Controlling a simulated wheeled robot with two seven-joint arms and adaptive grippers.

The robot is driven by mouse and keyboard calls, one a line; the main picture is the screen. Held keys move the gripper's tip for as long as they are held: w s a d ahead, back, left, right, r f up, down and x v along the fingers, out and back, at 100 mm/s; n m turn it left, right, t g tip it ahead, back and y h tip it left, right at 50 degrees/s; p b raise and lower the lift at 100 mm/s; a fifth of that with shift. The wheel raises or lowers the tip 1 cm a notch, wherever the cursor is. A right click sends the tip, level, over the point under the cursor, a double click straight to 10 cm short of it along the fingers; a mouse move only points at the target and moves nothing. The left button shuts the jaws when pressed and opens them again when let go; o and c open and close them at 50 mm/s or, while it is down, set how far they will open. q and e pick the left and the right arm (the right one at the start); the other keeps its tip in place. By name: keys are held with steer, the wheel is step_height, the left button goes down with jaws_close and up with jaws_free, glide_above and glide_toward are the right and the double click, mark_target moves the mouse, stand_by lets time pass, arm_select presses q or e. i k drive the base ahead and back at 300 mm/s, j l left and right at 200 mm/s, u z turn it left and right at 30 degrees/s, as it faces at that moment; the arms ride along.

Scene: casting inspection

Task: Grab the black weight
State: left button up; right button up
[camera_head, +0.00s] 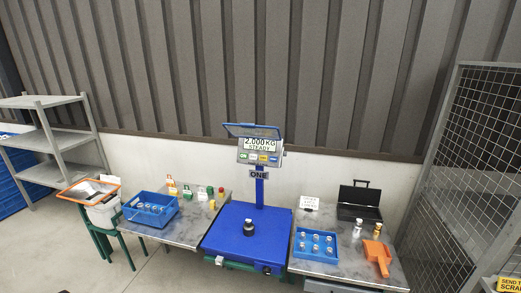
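The black weight (248,228) stands upright on the blue platform of the scale (226,240), near its middle. The scale's display (260,145) on the post reads 2.000 KG with a second line that looks like STEADY. Neither of my grippers shows in the head view, and nothing touches the weight.
Left of the scale, a table (184,232) bears a blue crate (128,214) and several small coloured items. The right table (340,268) bears a blue tray (296,250), an open black case (348,212) and an orange object (377,254). A mesh cage (470,130) stands at right.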

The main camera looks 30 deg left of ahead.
mark_target(249, 227)
steer(key=i+j+u, duration=0.5)
steer(key=u, duration=0.2)
steer(key=i+j+u, duration=0.1)
steer(key=i+u, duration=0.3)
steer(key=k, duration=0.1)
